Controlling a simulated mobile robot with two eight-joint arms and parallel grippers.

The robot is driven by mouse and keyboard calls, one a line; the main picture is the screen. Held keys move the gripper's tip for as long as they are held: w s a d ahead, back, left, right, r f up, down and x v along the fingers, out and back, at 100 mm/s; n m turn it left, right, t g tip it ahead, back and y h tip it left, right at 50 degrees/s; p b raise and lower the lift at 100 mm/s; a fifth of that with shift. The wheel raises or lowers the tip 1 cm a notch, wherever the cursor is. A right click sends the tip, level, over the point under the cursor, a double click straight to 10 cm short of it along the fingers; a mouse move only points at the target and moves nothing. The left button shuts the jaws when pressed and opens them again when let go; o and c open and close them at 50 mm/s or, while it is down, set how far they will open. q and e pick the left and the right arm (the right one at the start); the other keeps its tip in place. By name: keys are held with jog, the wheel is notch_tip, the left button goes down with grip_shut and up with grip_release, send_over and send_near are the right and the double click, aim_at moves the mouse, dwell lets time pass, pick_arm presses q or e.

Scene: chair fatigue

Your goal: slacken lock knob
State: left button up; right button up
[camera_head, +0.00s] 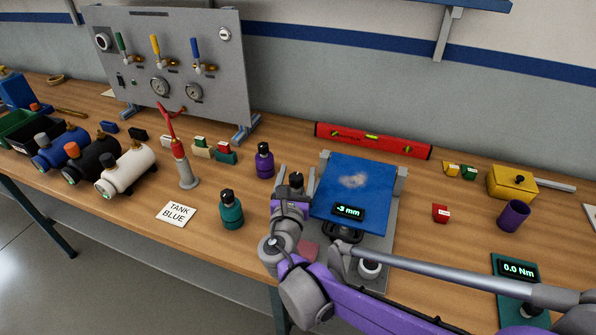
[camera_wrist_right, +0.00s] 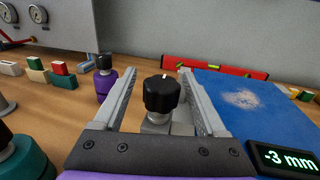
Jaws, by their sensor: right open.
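The lock knob (camera_wrist_right: 162,93) is black and lobed with a white mark on top, on a grey block beside the blue plate. In the head view the knob (camera_head: 296,180) shows small at the plate's left edge. My right gripper (camera_wrist_right: 158,88) is open, its two fingers on either side of the knob with gaps visible. In the head view my right gripper (camera_head: 293,188) is at the left side of the blue plate (camera_head: 360,190). The display (camera_head: 347,212) on the plate reads -3 mm. My left gripper is not in view.
A purple bottle (camera_head: 264,162) and a teal bottle (camera_head: 231,212) stand left of the gripper. A red level (camera_head: 372,141) lies behind the plate. A torque display (camera_head: 518,270) reads 0.0 Nm at right. A gauge panel (camera_head: 172,60) stands at back left.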

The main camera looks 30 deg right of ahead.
aim_at(295, 187)
jog(key=v, duration=0.9)
jog(key=shift+s+a, duration=0.1)
jog(key=shift+a, duration=0.05)
jog(key=shift+s, duration=0.1)
